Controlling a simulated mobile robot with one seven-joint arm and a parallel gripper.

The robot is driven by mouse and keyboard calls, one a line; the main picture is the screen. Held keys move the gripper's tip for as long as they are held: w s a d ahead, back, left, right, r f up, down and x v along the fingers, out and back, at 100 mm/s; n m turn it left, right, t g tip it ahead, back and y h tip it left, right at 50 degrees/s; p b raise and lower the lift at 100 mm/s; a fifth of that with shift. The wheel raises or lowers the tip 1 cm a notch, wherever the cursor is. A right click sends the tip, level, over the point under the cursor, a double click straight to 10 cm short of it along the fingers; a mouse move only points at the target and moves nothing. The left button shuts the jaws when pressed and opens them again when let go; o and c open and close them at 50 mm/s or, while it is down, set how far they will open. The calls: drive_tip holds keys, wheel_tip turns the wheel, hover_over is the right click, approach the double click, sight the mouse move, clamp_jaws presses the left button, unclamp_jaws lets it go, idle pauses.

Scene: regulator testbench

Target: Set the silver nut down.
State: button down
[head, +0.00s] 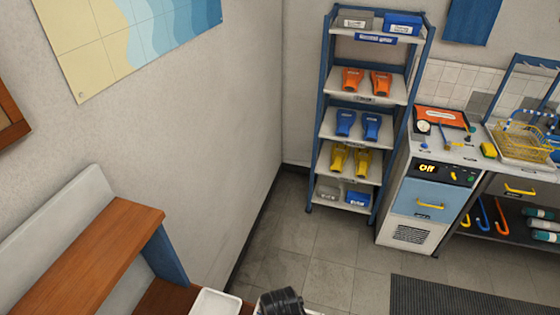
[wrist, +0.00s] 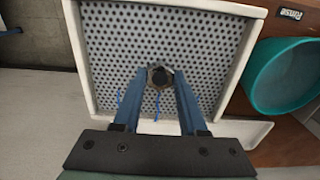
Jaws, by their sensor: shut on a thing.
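My gripper (wrist: 158,78) shows in the wrist view, its two blue fingers shut on the silver nut (wrist: 151,73). The nut is a small grey hexagonal ring with a dark centre, held between the fingertips. Below it is a white-rimmed tray (wrist: 78,60) with a dotted, perforated-looking floor. I cannot tell how high the nut is above the tray floor. In the head view, the nut and fingertips are not visible; a dark ribbed piece (head: 281,302) shows at the bottom edge.
A teal bowl (wrist: 284,75) stands right of the tray on a brown wooden surface (wrist: 290,148). A white tray edge (head: 216,302) shows at the bottom of the head view. A blue shelf rack (head: 365,97) and a workbench (head: 425,170) stand farther back.

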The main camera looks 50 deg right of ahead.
drive_tip(key=shift+f, duration=0.15)
drive_tip(key=shift+c, duration=2.3)
unclamp_jaws()
wheel_tip(320, 180, up, 12)
drive_tip(key=b, duration=0.1)
drive_tip(key=shift+r, duration=0.2)
